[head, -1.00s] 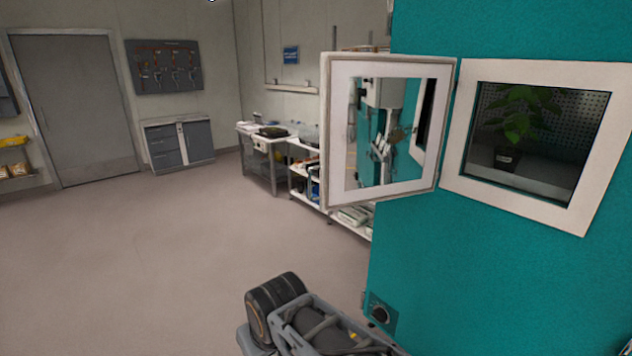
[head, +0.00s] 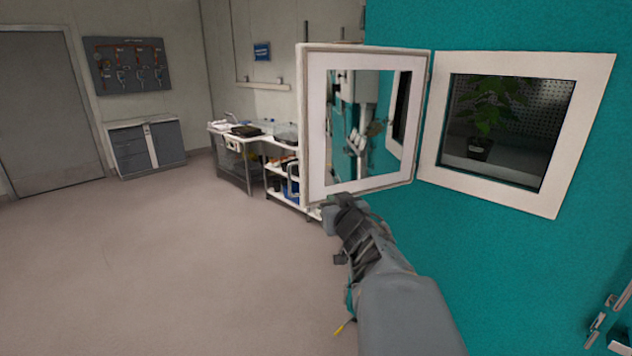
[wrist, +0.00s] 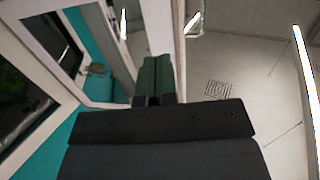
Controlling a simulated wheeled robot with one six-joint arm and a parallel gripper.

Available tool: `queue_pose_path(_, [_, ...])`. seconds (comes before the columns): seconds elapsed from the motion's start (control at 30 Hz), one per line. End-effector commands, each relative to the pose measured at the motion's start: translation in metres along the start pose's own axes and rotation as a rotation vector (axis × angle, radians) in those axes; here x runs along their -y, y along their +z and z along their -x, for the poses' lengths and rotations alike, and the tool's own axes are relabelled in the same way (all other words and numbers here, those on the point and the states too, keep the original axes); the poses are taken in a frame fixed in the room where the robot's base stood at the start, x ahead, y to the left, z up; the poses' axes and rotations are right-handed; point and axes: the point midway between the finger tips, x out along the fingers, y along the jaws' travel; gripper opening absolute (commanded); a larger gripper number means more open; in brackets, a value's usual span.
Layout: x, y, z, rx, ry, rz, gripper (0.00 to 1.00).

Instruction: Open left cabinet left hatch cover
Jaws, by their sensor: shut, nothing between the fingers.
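The hatch cover (head: 312,120) is a white square frame with a reflective pane. It stands swung open to the left of its opening on the teal cabinet (head: 490,260). The hatch opening (head: 432,150) has a white frame, and a potted plant (head: 480,147) shows inside. My gripper (head: 338,200) is at the lower edge of the cover. In the wrist view my gripper (wrist: 157,62) has its fingers together and empty, in front of the cover's frame (wrist: 165,30). Whether the fingers touch the cover I cannot tell.
A white bench (head: 250,150) with shelves stands behind the cover. A grey cabinet (head: 146,147) and a tool panel (head: 128,65) are at the back wall. The floor (head: 170,270) on the left is clear. Metal handles (head: 605,318) show at the lower right.

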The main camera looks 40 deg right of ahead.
Motion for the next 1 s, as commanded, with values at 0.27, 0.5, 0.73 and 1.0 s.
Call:
queue_pose_path(0.27, [-0.017, -0.005, 0.000, -0.069, -0.135, -0.026, 0.00])
queue_pose_path(0.5, [-0.012, -0.008, -0.030, -0.072, -0.156, -0.031, 0.00])
queue_pose_path(0.73, [-0.005, -0.011, -0.074, -0.071, -0.155, -0.029, 0.00])
queue_pose_path(1.0, [0.001, -0.015, -0.115, -0.072, -0.153, -0.029, 0.00])
